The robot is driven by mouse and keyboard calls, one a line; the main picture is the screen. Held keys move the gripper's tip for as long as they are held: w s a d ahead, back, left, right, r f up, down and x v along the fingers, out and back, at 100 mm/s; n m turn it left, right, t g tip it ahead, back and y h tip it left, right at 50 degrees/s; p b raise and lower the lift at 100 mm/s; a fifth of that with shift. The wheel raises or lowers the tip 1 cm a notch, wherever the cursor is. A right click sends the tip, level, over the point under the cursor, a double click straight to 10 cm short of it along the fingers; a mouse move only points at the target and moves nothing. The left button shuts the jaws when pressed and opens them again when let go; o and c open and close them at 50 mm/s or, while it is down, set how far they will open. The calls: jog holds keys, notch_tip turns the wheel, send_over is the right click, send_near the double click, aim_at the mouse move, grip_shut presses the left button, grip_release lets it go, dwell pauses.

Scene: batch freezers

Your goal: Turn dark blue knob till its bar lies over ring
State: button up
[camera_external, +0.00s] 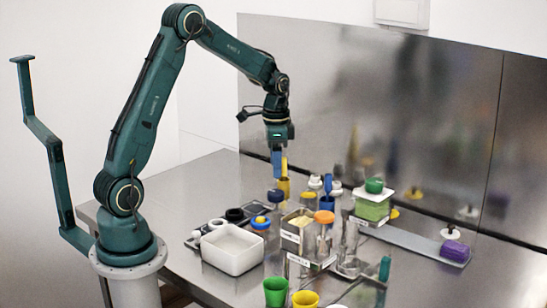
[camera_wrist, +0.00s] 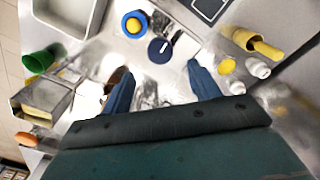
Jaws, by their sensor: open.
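The dark blue knob (camera_wrist: 159,50) is a round dial with a short white bar on top, which slants toward the upper right in the wrist view. In the external view it appears as a small dark blue cap (camera_external: 276,196) below my gripper. My gripper (camera_external: 279,172) points down over the bench, its two blue fingers spread. In the wrist view my gripper (camera_wrist: 160,84) is open and empty, with the knob beyond the fingertips, apart from them. I cannot clearly make out the ring that marks the bar's target.
A blue-and-yellow round piece (camera_wrist: 134,24) sits beside the knob. A white tub (camera_external: 232,250), green cup (camera_external: 276,291) and yellow cup (camera_external: 305,299) stand toward the front. Metal containers (camera_external: 297,228) crowd the middle. A steel wall (camera_external: 400,120) stands behind. The bench's left side is clear.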

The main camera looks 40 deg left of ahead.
aim_at(276, 192)
notch_tip(276, 192, down, 8)
jog(key=shift+r, duration=0.25)
jog(key=c, duration=1)
jog(key=shift+o, duration=0.2)
